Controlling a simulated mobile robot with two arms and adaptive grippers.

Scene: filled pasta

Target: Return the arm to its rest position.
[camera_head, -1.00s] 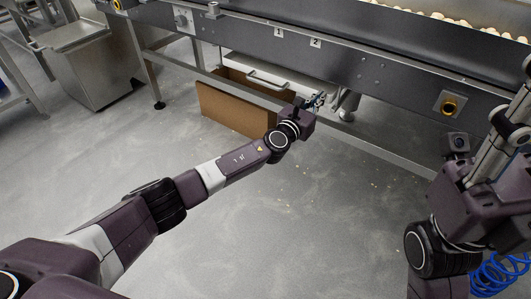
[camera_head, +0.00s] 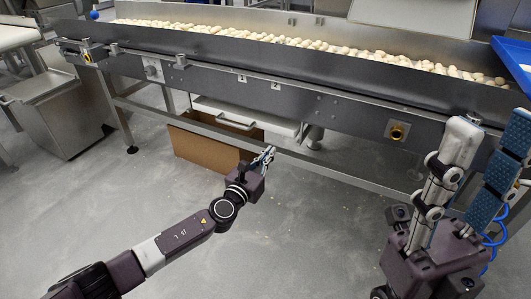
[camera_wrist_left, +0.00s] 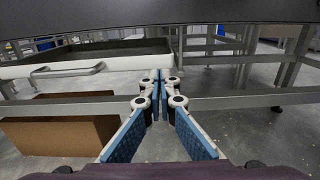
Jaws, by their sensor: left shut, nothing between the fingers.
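My left arm reaches in from the left in the head view. Its gripper (camera_head: 267,156) is in front of the conveyor's lower frame, above the grey floor. In the left wrist view the blue-padded fingers (camera_wrist_left: 160,78) meet at their tips with nothing between them. My right gripper (camera_head: 491,126) stands upright at the right of the head view. Its two blue-padded fingers are apart, with nothing seen between them.
A long steel conveyor (camera_head: 330,101) carrying pale filled pasta (camera_head: 330,46) crosses the back. Under it are a cardboard box (camera_head: 205,146) and a white drawer-like bin (camera_head: 238,116). A steel bin (camera_head: 55,115) stands at left.

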